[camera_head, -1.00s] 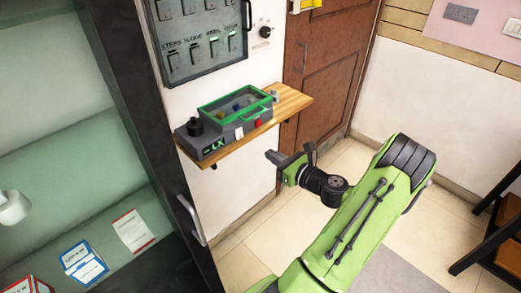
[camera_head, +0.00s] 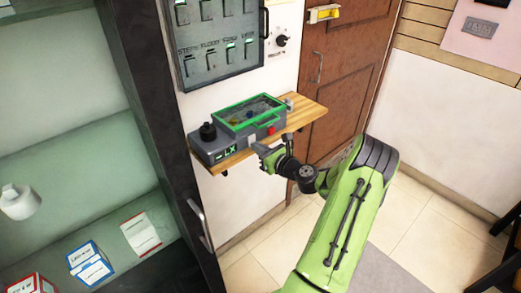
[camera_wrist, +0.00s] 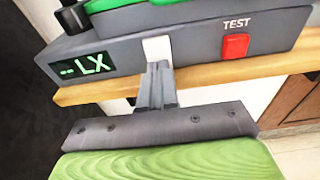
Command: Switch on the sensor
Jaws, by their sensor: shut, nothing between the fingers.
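The sensor (camera_head: 240,143) is a grey box with a green-framed clear lid, a black knob (camera_head: 208,131) and a lit display (camera_head: 227,152). The display reads "--LX" in the wrist view (camera_wrist: 85,67). Its front also has a white switch (camera_wrist: 157,48) and a red TEST button (camera_wrist: 235,45). My gripper (camera_head: 260,149) is shut and empty at the sensor's front. In the wrist view my fingertips (camera_wrist: 158,70) overlap the lower edge of the white switch; I cannot tell whether they touch it.
The sensor stands on a wooden wall shelf (camera_head: 302,113). A dark panel of switches (camera_head: 217,45) hangs above it. A dark cabinet with boxes (camera_head: 90,264) stands to the left, and a brown door (camera_head: 345,70) is behind to the right.

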